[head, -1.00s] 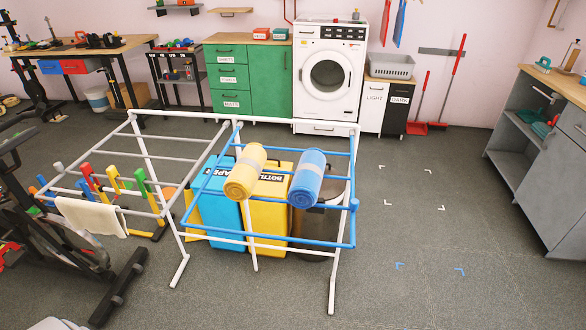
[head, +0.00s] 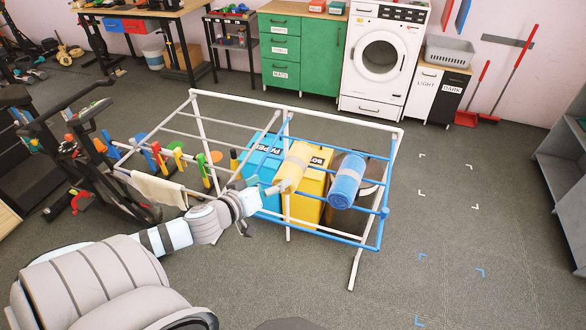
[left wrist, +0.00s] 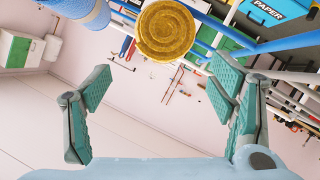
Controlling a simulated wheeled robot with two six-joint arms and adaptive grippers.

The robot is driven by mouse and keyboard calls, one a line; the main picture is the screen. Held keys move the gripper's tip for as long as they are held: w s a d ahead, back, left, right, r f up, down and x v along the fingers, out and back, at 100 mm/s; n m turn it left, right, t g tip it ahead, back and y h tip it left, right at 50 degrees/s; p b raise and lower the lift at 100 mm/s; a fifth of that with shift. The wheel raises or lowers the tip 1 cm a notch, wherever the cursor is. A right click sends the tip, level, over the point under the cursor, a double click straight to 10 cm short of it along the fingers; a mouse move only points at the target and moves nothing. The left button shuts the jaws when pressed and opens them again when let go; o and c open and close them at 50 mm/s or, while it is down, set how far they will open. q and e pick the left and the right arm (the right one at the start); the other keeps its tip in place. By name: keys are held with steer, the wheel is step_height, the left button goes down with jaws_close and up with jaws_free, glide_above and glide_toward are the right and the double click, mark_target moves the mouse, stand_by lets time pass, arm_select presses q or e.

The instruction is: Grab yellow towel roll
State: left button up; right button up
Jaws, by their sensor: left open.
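The yellow towel roll (head: 292,167), with a pale band, lies on the blue bars of the drying rack (head: 352,241). Its round spiral end (left wrist: 167,30) faces the left wrist camera, at the top of that view. My left gripper (head: 266,191) reaches in from the left and is close to the near end of the roll. In the left wrist view its green-padded fingers (left wrist: 161,88) are spread wide and empty. The roll appears beyond the fingertips, across the gap between them; contact cannot be told. My right gripper is not in view.
A blue towel roll (head: 347,182) lies on the rack right of the yellow one. Blue and yellow bins (head: 310,200) stand underneath. A white cloth (head: 158,190) hangs on the rack's left side. The floor right of the rack is clear.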

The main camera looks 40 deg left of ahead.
mark_target(280, 180)
arm_select(q)
steer(key=b+x, duration=0.1)
steer(key=x, duration=0.2)
steer(key=b+x, duration=0.1)
steer(key=x, duration=0.2)
steer(key=shift+d+f, duration=0.1)
steer(key=shift+f, duration=0.3)
steer(key=shift+w+b, duration=0.25)
steer(key=shift+b, duration=0.05)
steer(key=x, duration=0.1)
steer(key=b+x, duration=0.1)
steer(key=x, duration=0.1)
steer(key=b+x, duration=0.1)
steer(key=x, duration=0.1)
steer(key=shift+a, duration=0.4)
steer(key=shift+w, duration=0.1)
steer(key=shift+r, duration=0.1)
steer(key=c, duration=1.4)
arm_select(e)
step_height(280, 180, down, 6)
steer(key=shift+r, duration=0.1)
